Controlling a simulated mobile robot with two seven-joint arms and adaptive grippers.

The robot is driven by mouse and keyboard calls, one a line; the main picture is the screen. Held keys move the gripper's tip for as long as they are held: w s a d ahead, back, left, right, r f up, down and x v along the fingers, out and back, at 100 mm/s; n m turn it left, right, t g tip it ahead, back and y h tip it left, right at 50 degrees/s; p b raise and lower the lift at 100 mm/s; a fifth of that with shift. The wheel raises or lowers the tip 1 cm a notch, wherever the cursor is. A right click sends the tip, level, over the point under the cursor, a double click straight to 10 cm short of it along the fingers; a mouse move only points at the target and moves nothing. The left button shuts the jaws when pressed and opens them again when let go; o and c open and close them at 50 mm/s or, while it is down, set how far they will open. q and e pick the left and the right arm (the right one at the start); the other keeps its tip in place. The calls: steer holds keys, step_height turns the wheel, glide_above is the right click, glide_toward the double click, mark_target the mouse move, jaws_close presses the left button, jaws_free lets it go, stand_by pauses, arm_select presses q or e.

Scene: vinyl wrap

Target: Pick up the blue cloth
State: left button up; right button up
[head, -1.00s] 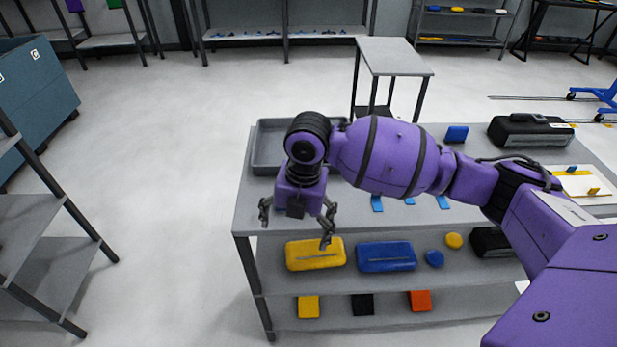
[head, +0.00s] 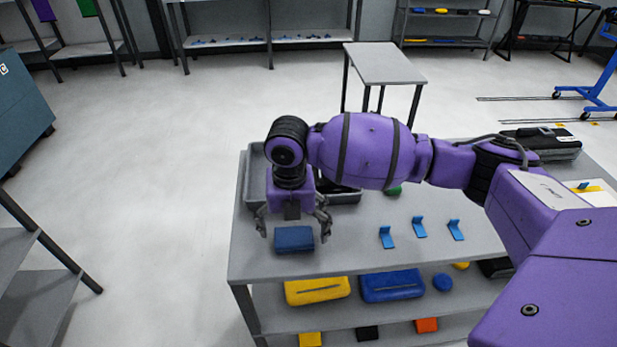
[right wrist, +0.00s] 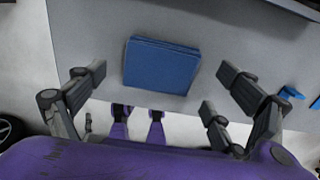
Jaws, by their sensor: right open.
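The blue cloth (head: 294,239) is a flat, folded rectangle lying near the front left of the grey table. My right gripper (head: 293,224) is above it with its fingers spread to either side, empty. In the right wrist view the cloth (right wrist: 162,66) lies between and beyond the open fingertips (right wrist: 163,76), with a gap on each side. Nothing touches it there. My left gripper is not in the head view.
A grey tray (head: 253,180) stands behind my right gripper. Several small blue brackets (head: 419,227) stand right of the cloth. A black case (head: 541,143) is at the back right. Yellow (head: 317,290) and blue (head: 392,285) cases lie on the shelf below.

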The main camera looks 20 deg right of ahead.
steer(key=shift+w+f, duration=0.1)
steer(key=shift+f, duration=0.85)
steer(key=c, duration=1.1)
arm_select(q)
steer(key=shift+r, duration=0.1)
arm_select(e)
steer(key=shift+r, duration=0.2)
steer(key=shift+r, duration=0.25)
steer(key=r, duration=0.3)
steer(key=shift+s+a+r, duration=0.1)
steer(key=shift+s+r, duration=0.05)
steer(key=shift+s, duration=0.15)
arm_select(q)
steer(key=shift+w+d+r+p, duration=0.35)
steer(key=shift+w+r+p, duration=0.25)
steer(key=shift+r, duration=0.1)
arm_select(e)
steer(key=s+r, duration=0.3)
steer(key=s, duration=0.1)
steer(key=s+a+r, duration=0.1)
steer(key=s+r, duration=0.2)
steer(key=s, duration=0.2)
steer(key=s+a+r, duration=0.1)
steer(key=s+r, duration=0.1)
steer(key=s, duration=0.2)
steer(key=shift+s+r, duration=0.15)
steer(key=shift+r, duration=0.25)
